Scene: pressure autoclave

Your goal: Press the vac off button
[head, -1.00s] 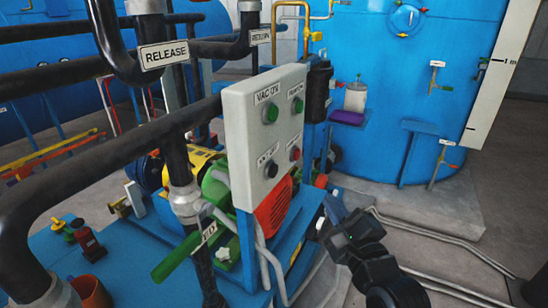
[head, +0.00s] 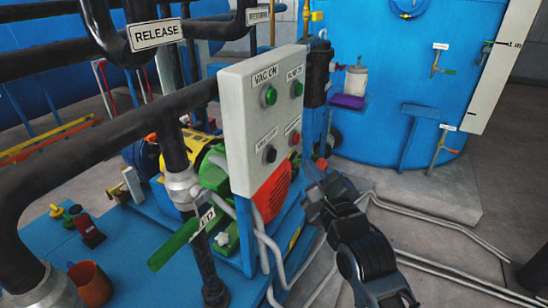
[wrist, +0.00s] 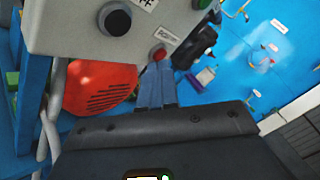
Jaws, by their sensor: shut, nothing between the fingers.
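The white control panel (head: 240,130) stands on a blue post and carries two green buttons above and a black and a red button below. The black button (head: 270,154) is under a blurred label; in the wrist view the black button (wrist: 114,20) sits at the upper left, near a label ending in "FF". The red button (head: 295,138) is to its right and also shows in the wrist view (wrist: 157,53). My gripper (head: 314,176) is shut and empty, right of and below the panel. In the wrist view its fingers (wrist: 155,90) appear just below the red button, apart from the black one.
A red motor cover (head: 273,193) and grey hoses lie below the panel. Black pipes with a RELEASE sign (head: 156,34) run at the left. A blue tank (head: 400,90) with a small shelf stands behind. The floor at the right is open, with pipes along it.

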